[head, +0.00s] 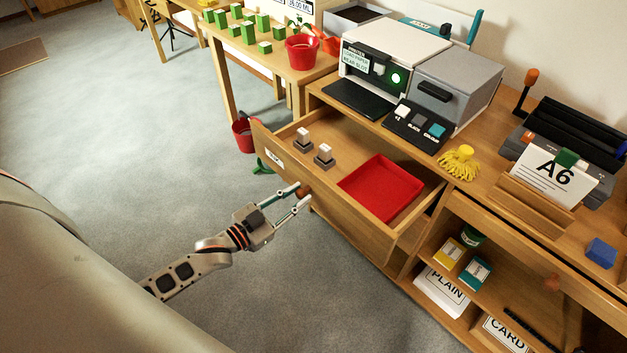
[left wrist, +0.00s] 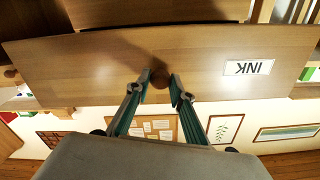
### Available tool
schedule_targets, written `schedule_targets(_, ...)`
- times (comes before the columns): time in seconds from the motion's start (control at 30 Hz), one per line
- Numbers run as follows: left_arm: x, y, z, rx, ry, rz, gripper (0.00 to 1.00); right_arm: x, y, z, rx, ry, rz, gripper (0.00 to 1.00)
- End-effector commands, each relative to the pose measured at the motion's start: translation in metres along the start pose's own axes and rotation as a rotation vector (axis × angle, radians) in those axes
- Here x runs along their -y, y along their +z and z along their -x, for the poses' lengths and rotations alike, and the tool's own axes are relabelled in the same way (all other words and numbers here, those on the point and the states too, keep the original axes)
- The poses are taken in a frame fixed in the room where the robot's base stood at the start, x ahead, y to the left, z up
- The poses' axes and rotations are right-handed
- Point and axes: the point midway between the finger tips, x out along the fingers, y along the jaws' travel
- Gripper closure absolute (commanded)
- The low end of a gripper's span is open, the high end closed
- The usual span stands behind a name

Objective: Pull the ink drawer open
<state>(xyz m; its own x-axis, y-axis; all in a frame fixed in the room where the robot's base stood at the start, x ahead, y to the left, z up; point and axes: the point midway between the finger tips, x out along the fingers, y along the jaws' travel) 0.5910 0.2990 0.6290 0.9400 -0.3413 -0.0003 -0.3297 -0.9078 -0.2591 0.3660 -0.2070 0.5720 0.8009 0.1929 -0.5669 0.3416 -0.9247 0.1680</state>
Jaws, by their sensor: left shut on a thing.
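The ink drawer (head: 340,213) is pulled out from the wooden cabinet under the printer. It holds a red tray (head: 381,189) and two small grey-and-white pieces (head: 324,155) on its floor. Its front carries a white label, which reads INK upside down in the left wrist view (left wrist: 248,67). My left gripper (head: 297,193) is at the drawer front, shut on the round brown knob (head: 304,191). In the left wrist view the knob (left wrist: 160,79) sits between the two fingertips (left wrist: 161,87). My right gripper is not in view.
A printer (head: 397,60) and a button panel (head: 418,126) stand on the cabinet top. Open shelves with ink boxes (head: 449,253) and paper labelled PLAIN (head: 442,292) lie right of the drawer. A red bucket (head: 243,135) stands behind the drawer's left end. The grey floor in front is clear.

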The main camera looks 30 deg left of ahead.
Motion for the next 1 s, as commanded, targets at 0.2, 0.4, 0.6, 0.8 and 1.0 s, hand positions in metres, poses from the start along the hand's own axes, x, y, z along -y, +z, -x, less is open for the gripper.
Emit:
schedule_targets(0.2, 0.000, -0.002, 0.045, 0.000, 0.000, -0.002, 1.00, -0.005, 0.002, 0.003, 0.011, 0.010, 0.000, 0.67)
schedule_targets(0.4, 0.000, -0.001, 0.069, 0.000, 0.000, -0.001, 1.00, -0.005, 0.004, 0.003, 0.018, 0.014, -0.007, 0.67)
schedule_targets(0.6, 0.000, 0.000, 0.080, 0.000, 0.001, 0.000, 1.00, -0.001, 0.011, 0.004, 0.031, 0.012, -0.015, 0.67)
schedule_targets(0.8, -0.001, 0.001, 0.081, 0.001, 0.001, 0.000, 1.00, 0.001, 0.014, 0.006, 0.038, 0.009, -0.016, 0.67)
schedule_targets(1.0, -0.001, 0.001, 0.081, 0.001, 0.001, 0.000, 0.73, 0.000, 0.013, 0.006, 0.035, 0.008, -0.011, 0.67)
